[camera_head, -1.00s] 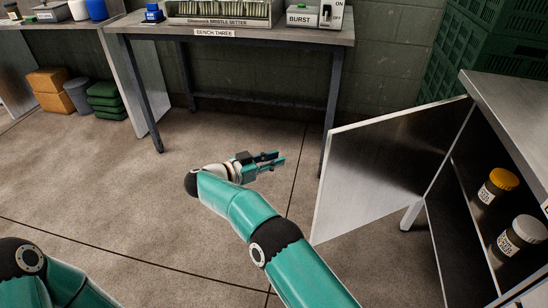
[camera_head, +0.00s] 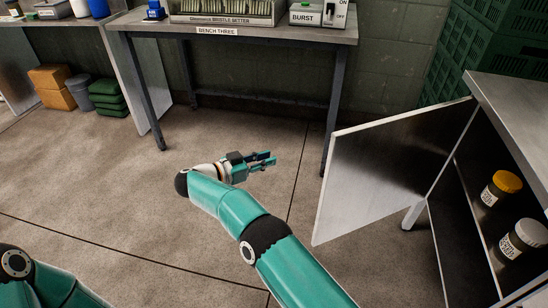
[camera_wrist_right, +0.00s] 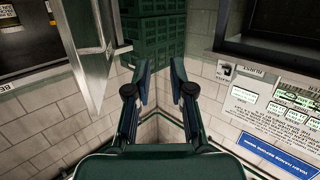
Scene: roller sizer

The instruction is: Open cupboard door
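The cupboard door (camera_head: 370,165) is a pale metal panel standing wide open, swung out to the left of the cupboard (camera_head: 510,95). Its near edge faces me and its far side joins the cupboard front. My right gripper (camera_head: 270,161) is left of the door, apart from it, with its fingers spread and nothing between them. In the right wrist view the gripper (camera_wrist_right: 163,82) also shows open and empty, and a metal panel that looks like the door (camera_wrist_right: 92,50) is at the upper left. My left gripper is out of view; only part of my left arm shows at the bottom left.
Inside the cupboard stand a yellow-lidded jar (camera_head: 501,188) and a white-lidded jar (camera_head: 523,240). A bench (camera_head: 245,38) stands at the back, with green crates (camera_head: 485,45) at the back right. The floor (camera_head: 130,190) around my right gripper is clear.

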